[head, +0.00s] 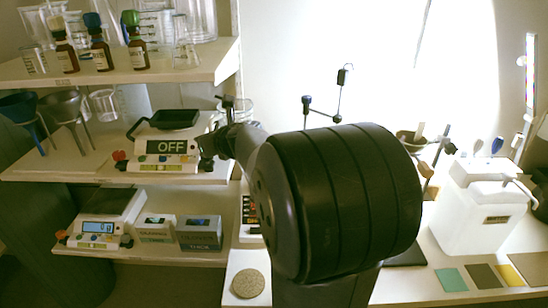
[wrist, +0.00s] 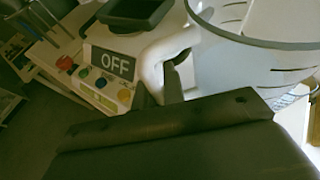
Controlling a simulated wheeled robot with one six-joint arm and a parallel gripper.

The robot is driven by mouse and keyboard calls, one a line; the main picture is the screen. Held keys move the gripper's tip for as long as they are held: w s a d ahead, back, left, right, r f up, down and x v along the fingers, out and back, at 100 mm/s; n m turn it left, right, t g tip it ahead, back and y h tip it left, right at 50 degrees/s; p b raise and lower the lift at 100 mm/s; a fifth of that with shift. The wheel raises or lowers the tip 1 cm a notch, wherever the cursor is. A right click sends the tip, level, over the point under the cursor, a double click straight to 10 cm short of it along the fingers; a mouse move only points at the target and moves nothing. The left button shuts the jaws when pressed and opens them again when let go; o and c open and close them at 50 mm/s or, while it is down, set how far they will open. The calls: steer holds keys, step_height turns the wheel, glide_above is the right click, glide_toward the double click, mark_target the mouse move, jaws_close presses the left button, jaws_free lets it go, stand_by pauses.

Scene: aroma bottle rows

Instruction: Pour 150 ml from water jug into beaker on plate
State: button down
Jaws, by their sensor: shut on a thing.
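In the wrist view, my gripper (wrist: 172,85) is shut on the pale handle of a clear jug (wrist: 235,58) with graduation marks. The jug fills the upper right; its base and water level cannot be made out. In the head view, my gripper (head: 212,148) is small and partly hidden beside the OFF device, with a clear rim, likely the jug (head: 240,104), just behind. The OFF device (head: 166,160) has a black pan (head: 175,118) on top, which looks empty. I cannot pick out a beaker on a plate; my arm hides the middle.
An upper shelf (head: 150,77) holds capped brown bottles (head: 101,55) and clear glassware. Funnels (head: 66,106) stand at left. A lower scale (head: 98,228) has a bare top. A white container (head: 480,215) and coloured squares (head: 452,279) sit at right. A round cork mat (head: 248,283) is empty.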

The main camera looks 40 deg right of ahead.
steer(key=shift+r, duration=0.1)
steer(key=a+r+p, duration=0.3)
steer(key=shift+s+r+p, duration=0.15)
steer(key=shift+s+p, duration=0.15)
steer(key=shift+p, duration=0.05)
steer(key=shift+s+a+r+p, duration=0.25)
steer(key=shift+a+r+p, duration=0.6)
steer(key=shift+a+p, duration=0.15)
steer(key=shift+f, duration=0.1)
